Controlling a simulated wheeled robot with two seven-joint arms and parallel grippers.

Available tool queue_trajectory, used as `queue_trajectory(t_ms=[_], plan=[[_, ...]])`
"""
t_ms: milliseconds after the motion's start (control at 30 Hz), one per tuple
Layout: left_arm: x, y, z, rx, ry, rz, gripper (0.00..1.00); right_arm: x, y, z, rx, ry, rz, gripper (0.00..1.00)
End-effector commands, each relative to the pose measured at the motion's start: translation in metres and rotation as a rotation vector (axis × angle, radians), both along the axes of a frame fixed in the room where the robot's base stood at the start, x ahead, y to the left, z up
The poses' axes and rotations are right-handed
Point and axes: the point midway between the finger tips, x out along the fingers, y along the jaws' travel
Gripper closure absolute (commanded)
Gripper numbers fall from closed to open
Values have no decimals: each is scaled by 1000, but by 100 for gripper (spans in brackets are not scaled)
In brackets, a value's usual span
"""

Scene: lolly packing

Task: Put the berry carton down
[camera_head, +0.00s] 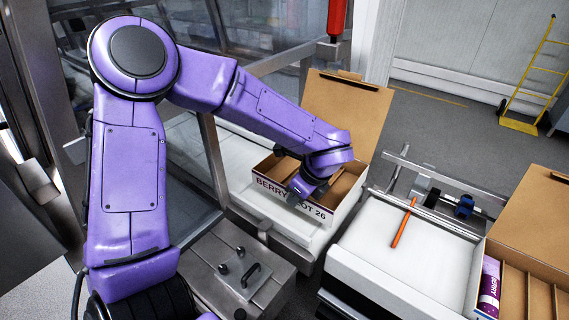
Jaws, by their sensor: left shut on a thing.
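The berry carton (262,183) is an open brown box with a white front wall marked "BERRY" and "LOT 26", the words partly covered. Its tall brown lid (345,108) stands up at the back, and dividers show inside. My left gripper (299,194) is shut on the carton's front wall, near the middle of the label. My arm hides part of the interior. The carton is at the white surface (290,222); I cannot tell whether its base touches it. My right gripper is not in view.
A white bed (400,255) with an orange rod (403,222) lies to the right. Another divided open carton (530,225) holding a purple berry pack (489,285) is at the right edge. A metal box with a handle (240,268) stands in front. A yellow hand truck (530,95) is far back.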

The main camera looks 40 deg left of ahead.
Motion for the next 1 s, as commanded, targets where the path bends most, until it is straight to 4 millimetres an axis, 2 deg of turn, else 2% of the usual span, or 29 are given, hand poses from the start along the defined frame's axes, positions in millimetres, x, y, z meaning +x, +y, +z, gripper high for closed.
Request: queue_trajectory(t_ms=[33, 200, 300, 467, 700, 1000], plan=[[-1, 11, 4, -1, 0, 1, 100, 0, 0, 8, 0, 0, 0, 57], [-4, 43, 3, -1, 0, -1, 100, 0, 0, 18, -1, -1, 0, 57], [-4, 41, -17, 2, 4, -7, 100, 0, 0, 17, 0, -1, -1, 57], [-3, 40, -32, 2, 3, -6, 100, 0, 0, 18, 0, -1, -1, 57], [-4, 40, -69, 1, 3, -6, 100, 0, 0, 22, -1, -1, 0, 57], [-3, 40, -73, 0, 0, -4, 100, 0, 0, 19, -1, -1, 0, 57]])
